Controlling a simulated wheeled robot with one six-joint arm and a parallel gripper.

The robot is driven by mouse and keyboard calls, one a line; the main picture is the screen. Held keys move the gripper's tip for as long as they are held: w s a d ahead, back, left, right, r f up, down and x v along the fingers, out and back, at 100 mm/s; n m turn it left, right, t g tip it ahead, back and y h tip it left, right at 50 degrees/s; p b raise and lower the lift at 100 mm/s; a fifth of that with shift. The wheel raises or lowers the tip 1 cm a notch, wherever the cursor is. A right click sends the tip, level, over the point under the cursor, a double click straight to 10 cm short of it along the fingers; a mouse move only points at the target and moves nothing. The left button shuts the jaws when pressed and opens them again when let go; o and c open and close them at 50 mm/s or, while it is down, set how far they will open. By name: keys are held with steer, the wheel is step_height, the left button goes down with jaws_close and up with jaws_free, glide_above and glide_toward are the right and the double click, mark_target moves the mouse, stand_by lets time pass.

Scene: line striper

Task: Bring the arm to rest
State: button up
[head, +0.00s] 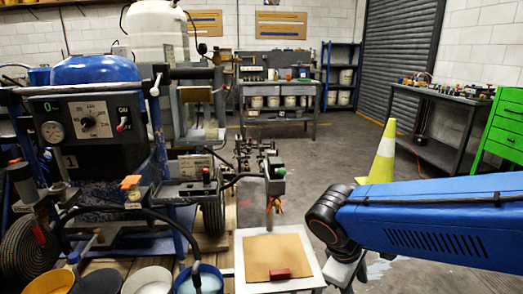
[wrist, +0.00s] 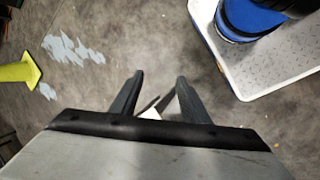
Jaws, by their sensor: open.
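My blue arm (head: 430,222) reaches in from the right in the head view and bends down at a dark joint. My gripper points down beside the right edge of the white board stand in the head view, its fingertips cut off by the frame. In the wrist view my gripper (wrist: 155,95) shows two dark fingers spread apart. Grey concrete floor lies beyond them. A small pale and dark piece shows low between the fingers; I cannot tell what it is. I see nothing held.
The line striper (head: 95,130) with its dial panel, hoses and buckets stands at left. A brown board (head: 272,252) on a white stand bears a red block (head: 280,273). A yellow-and-white cone (head: 382,158) stands behind my arm. A workbench (head: 280,98) is at the back; open floor lies between.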

steer(key=s+d+r+m+t+y, duration=0.3)
steer(key=s+d+m, duration=0.3)
steer(key=m, duration=0.3)
steer(key=shift+d+r+m+y, duration=0.3)
steer(key=shift+d+r+y, duration=0.1)
steer(key=shift+r+y, duration=0.25)
stand_by(0.4)
steer(key=shift+c, duration=1.4)
